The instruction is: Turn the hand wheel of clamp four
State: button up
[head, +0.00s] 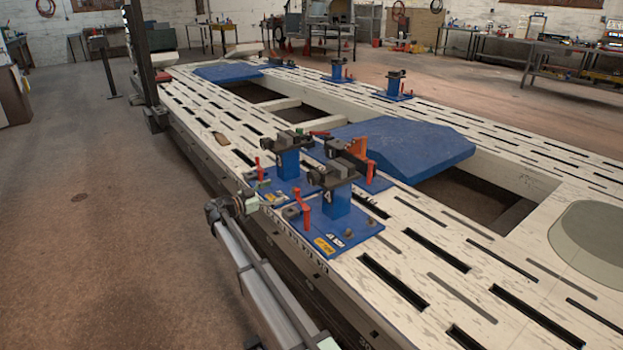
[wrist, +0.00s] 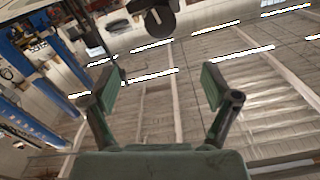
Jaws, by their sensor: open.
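Clamp four (head: 337,202) is a blue post marked 4, with a dark clamping head, on a blue base plate. A small dark round part (head: 315,177) at the left end of its head looks like the hand wheel. My gripper (head: 255,195) is left of this clamp, low beside the bench edge, and small in the head view. In the wrist view my gripper (wrist: 164,76) has its two green-padded fingers wide apart with nothing between them. A dark round wheel (wrist: 158,20) under a dark block shows beyond the fingertips; I cannot tell for certain whose it is.
Red levers (head: 304,215) stand on the base plates. Another blue clamp (head: 288,160) stands close behind, and an orange-topped part (head: 358,147) is behind clamp four. The slotted pale bench (head: 470,235) is mostly clear to the right. Open floor (head: 110,230) lies left.

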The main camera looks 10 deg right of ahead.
aim_at(311, 178)
jog(key=b+x, duration=0.2)
jog(key=x, duration=1.5)
jog(key=shift+d, duration=0.1)
jog(key=c, duration=1.2)
